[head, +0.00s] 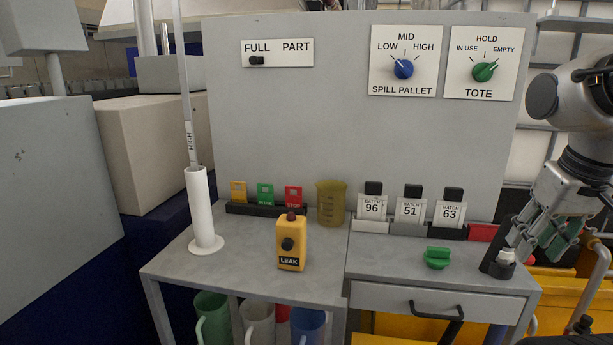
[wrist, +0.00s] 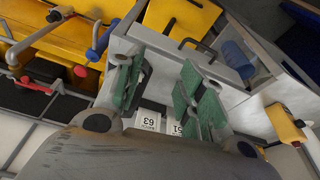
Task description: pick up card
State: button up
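Three white batch cards stand in a row at the back of the table's right half: card 96 (head: 371,207), card 51 (head: 411,211) and card 63 (head: 450,214). Each has a black clip-like piece at its top and a block at its foot. My gripper (head: 541,236) is at the table's right edge, right of card 63 and apart from it. In the wrist view its green-padded fingers (wrist: 166,92) are spread with nothing between them. Card 63 (wrist: 148,120) and card 51 (wrist: 180,128) show partly beyond the fingers there; card 96 is not clear.
A black holder with a white knob (head: 505,257) stands at the right front corner, close to my gripper. A green knob-shaped piece (head: 437,257) lies before the cards. A grey panel (head: 360,130) rises behind.

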aim_at(411, 208)
jog(key=k+j+z, duration=0.1)
jog(key=z, duration=0.35)
jog(key=k+j+z, duration=0.15)
jog(key=j+z, duration=0.15)
jog(key=z, duration=0.15)
jog(key=k+j+z, duration=0.15)
jog(key=z, duration=0.35)
